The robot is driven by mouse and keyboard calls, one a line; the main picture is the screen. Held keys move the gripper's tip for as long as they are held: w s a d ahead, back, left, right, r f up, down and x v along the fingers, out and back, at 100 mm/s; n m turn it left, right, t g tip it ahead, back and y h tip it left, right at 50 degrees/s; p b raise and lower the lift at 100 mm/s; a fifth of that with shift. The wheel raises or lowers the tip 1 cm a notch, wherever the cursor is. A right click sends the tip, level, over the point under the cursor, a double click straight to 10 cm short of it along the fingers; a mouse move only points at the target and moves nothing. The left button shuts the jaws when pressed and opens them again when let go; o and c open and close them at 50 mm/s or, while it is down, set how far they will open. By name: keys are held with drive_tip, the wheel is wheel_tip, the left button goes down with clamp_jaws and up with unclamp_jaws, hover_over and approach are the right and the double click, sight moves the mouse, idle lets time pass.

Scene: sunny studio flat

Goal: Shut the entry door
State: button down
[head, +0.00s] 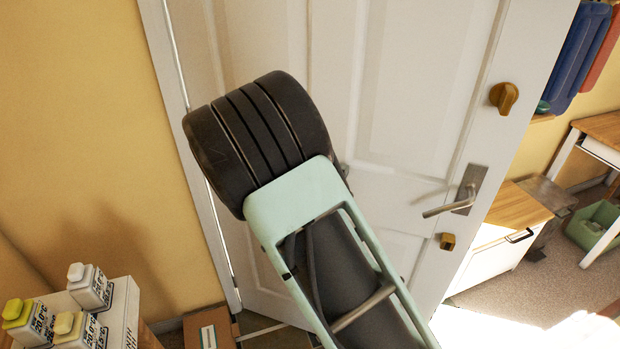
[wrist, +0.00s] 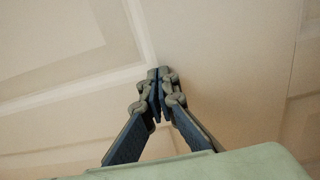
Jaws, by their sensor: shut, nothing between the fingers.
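The white panelled entry door (head: 425,90) stands open in the head view. Its hinge side is along the white frame (head: 195,160) on the left. Its free edge is at the right, with the room visible beyond. A metal lever handle (head: 464,195) sits near that edge, between two brass-coloured fittings. My gripper (wrist: 160,78) is shut and empty in the wrist view, its fingertips pointing at the pale door panel (wrist: 220,60). I cannot tell whether they touch it. In the head view my arm covers the middle of the door and hides most of the gripper.
A shelf with several small labelled containers (head: 90,287) stands at the lower left by the yellow wall. A cardboard box (head: 209,330) is on the floor near the hinge side. A wood-topped cabinet (head: 515,212) and a green crate (head: 597,226) stand beyond the door's free edge.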

sight(348, 159)
drive_tip(key=shift+w, duration=0.1)
drive_tip(key=shift+x, duration=3.15)
drive_tip(key=shift+w, duration=0.1)
drive_tip(key=shift+a+b+x, duration=0.2)
drive_tip(key=shift+b+x, duration=0.35)
drive_tip(key=shift+x, duration=1.6)
drive_tip(key=shift+w, duration=0.1)
drive_tip(key=shift+a+b+x, duration=0.2)
drive_tip(key=shift+b+x, duration=0.05)
drive_tip(key=shift+x, duration=0.85)
drive_tip(key=shift+a+b+x, duration=0.2)
drive_tip(key=shift+a+x, duration=0.05)
drive_tip(key=shift+x, duration=0.85)
drive_tip(key=shift+w, duration=0.15)
